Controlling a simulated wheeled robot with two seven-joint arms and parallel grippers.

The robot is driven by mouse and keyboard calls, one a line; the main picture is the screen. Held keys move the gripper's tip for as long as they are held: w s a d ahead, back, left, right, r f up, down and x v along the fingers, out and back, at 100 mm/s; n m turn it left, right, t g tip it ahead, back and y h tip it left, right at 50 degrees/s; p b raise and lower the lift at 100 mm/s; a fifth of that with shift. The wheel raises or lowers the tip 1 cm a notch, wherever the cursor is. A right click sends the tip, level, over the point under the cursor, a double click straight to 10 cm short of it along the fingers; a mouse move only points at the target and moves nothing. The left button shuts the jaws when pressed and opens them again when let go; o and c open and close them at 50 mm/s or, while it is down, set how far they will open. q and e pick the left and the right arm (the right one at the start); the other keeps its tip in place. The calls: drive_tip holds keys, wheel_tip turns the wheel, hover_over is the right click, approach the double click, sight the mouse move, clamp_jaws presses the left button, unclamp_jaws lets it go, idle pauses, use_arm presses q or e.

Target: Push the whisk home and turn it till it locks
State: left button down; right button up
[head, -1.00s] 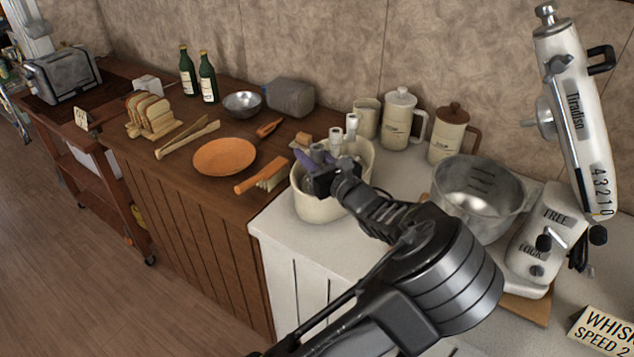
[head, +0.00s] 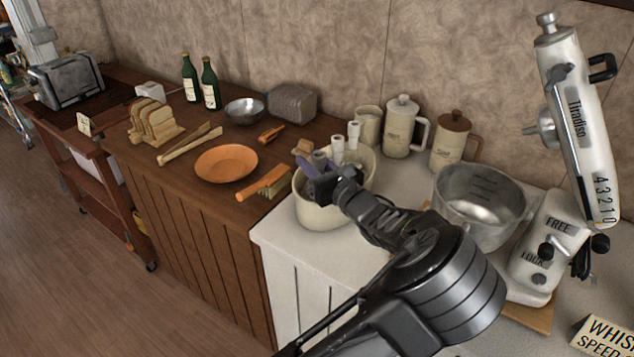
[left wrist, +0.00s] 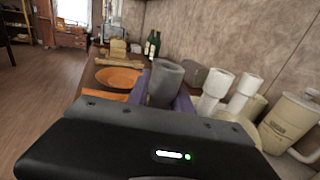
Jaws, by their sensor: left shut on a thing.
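My left gripper (head: 322,172) is at the mouth of a cream crock (head: 330,214). It is shut on a grey, round-ended shaft, which shows between its purple fingers in the left wrist view (left wrist: 166,82). This may be the whisk's top; its lower part is hidden, so I cannot tell. The white mixer's head (head: 580,125) is tilted up, with a metal hub (head: 546,130) facing left and nothing visible on it. The mixer base (head: 540,240) carries FREE and LOCK marks and a dark lever knob. My right gripper is not in view.
White-topped tool shafts (head: 353,135) stand in the crock beside my gripper. A metal bowl (head: 478,212) stands between the crock and the mixer base. Lidded jugs (head: 403,128) stand behind. A whisk sign (head: 603,338) lies at front right. An orange plate (head: 226,163) is left.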

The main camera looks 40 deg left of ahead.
use_arm(q)
drive_tip(key=shift+r, duration=0.1)
wheel_tip(320, 180, up, 10)
idle(0.4)
idle(0.5)
